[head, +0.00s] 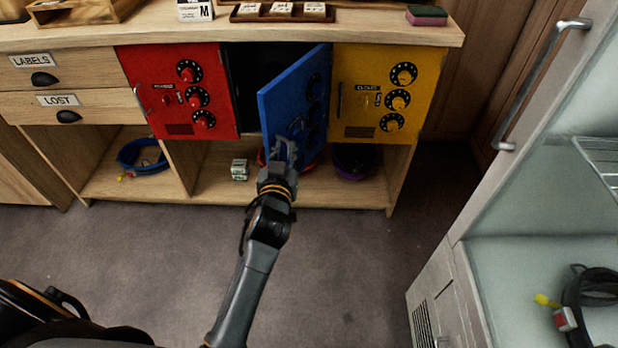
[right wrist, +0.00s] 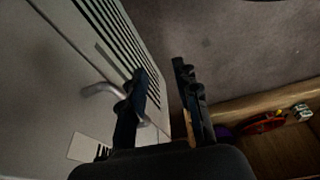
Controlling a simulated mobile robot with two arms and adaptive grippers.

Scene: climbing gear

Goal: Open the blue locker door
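The blue locker door (head: 289,101) stands ajar in the head view, swung outward between the red and yellow lockers. Its free edge is toward the left front, and the dark inside of the locker (head: 245,73) shows to its left. Dark dials sit on its front face, partly in shadow. My left gripper (head: 286,147) is at the lower part of this face, near the handle. Whether its fingers are closed on the handle is too small to tell. My right gripper (right wrist: 162,80) shows in the right wrist view with its fingers apart and nothing between them.
The red locker (head: 153,67) and yellow locker (head: 425,66) are shut on either side. A shelf below holds a blue coil (head: 142,168) and small boxes (head: 240,169). A pale cabinet (head: 550,130) stands at the right. The floor in front is clear around my left arm.

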